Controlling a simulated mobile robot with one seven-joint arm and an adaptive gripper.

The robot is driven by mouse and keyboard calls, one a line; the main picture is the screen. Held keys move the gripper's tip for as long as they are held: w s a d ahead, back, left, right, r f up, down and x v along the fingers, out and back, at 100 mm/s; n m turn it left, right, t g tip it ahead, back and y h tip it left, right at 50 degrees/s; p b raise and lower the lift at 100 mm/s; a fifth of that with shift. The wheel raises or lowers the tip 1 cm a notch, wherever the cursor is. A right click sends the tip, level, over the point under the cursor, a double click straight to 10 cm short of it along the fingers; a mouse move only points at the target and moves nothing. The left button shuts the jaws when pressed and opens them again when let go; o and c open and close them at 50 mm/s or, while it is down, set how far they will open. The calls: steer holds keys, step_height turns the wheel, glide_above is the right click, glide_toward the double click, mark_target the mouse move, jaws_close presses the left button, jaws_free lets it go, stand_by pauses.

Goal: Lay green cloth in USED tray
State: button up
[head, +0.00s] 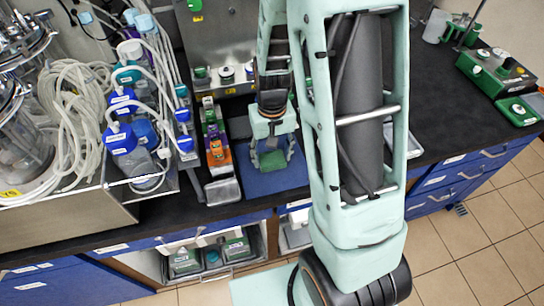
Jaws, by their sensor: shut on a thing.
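The green cloth (270,159) shows as a small green patch between the fingers of my gripper (272,163). My gripper points down and is shut on the cloth, over the blue mat (283,184). I cannot tell whether the cloth touches the mat. A small grey tray (222,191) lies just left of the mat, near the bench's front edge. No USED label can be read in this view, so I cannot tell which tray is the USED one.
A rack with orange and green items (216,150) stands behind the grey tray. Blue-capped bottles (122,140) and coiled tubing (75,115) crowd the left. My arm hides part of the bench's middle.

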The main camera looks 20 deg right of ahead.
mark_target(272, 158)
steer(key=shift+f, duration=0.1)
steer(key=o, duration=1.2)
step_height(272, 158, up, 11)
steer(key=shift+r+p, duration=0.2)
steer(key=shift+p, duration=0.15)
steer(key=shift+o, duration=0.7)
steer(key=shift+r, duration=0.3)
steer(key=shift+w+d+r, duration=0.1)
steer(key=shift+d, duration=0.05)
